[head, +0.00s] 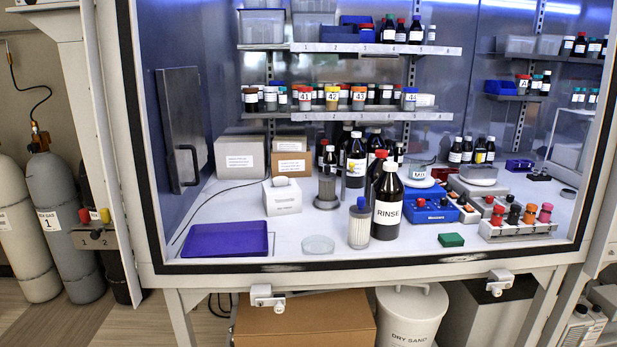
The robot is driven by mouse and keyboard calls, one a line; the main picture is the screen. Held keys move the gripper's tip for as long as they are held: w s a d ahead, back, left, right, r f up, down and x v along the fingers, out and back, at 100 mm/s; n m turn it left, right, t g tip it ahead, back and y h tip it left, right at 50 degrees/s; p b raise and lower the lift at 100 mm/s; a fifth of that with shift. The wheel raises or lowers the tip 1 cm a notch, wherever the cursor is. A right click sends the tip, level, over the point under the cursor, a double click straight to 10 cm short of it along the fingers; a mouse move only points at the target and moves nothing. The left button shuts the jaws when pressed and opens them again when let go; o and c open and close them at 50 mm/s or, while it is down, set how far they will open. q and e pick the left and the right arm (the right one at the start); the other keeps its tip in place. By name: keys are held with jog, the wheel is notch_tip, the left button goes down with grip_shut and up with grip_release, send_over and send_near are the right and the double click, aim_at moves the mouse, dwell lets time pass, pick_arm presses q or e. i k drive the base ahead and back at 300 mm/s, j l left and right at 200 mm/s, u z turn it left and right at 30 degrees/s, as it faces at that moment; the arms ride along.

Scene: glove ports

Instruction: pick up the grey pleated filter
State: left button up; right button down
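A light grey upright cylinder with fine vertical lines like pleats and a blue top (359,228) stands near the front edge of the cabinet floor, just left of the dark RINSE bottle (388,212). It looks like the pleated filter. A second, darker grey cylinder (326,188) stands on a round base farther back and to the left; I cannot tell whether it is pleated. Neither of my grippers is in view.
A clear round dish (318,245) lies left of the blue-topped cylinder, with a purple tray (226,240) farther left. A green block (451,240) lies to the right, before a rack of coloured-capped bottles (512,222). The cabinet's dark-edged front sill (350,262) runs below.

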aim_at(326, 179)
jog(key=i+j, duration=0.1)
jog(key=i+j+z, duration=0.2)
jog(key=z, duration=0.15)
jog(key=i+j+z, duration=0.2)
jog(key=z, duration=0.15)
